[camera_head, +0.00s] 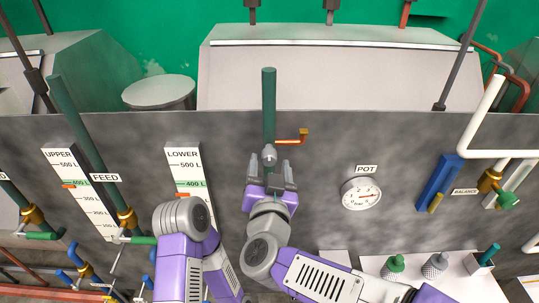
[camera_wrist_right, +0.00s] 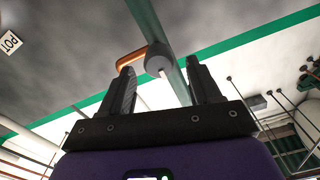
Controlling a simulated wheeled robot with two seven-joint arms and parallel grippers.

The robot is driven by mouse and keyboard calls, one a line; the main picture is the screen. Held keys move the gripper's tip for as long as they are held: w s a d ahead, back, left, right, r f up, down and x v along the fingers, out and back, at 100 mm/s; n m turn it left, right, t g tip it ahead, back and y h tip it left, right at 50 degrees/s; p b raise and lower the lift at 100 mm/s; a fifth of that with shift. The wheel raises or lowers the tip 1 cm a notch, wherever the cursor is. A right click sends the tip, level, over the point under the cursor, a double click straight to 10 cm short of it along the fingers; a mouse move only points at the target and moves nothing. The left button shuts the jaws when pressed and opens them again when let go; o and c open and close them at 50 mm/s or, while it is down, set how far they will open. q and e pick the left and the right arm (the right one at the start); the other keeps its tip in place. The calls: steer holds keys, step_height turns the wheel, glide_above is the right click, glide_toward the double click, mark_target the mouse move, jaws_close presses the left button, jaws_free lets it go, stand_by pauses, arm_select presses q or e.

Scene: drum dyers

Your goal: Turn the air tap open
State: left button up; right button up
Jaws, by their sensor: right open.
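The tap at the centre of the head view has a grey round hub (camera_head: 269,152) on a vertical green pipe (camera_head: 269,95). Its orange handle (camera_head: 293,139) points right, with an upturned end. No label on it is readable. My right gripper (camera_head: 270,165) is open just below the hub, one finger to each side. In the right wrist view the hub (camera_wrist_right: 159,58) sits between and just beyond the fingertips of the gripper (camera_wrist_right: 160,76). The handle (camera_wrist_right: 131,58) passes near the left fingertip; I cannot tell whether they touch. My left gripper is out of view.
A grey panel (camera_head: 330,140) stands behind the tap. A POT dial (camera_head: 361,194) is to the right, and the LOWER gauge (camera_head: 183,156) to the left. A slanted green FEED pipe (camera_head: 78,125) and a blue BALANCE lever (camera_head: 437,183) are farther out.

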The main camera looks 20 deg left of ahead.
mark_target(270, 161)
steer(key=shift+x, duration=1.85)
steer(key=c, duration=1)
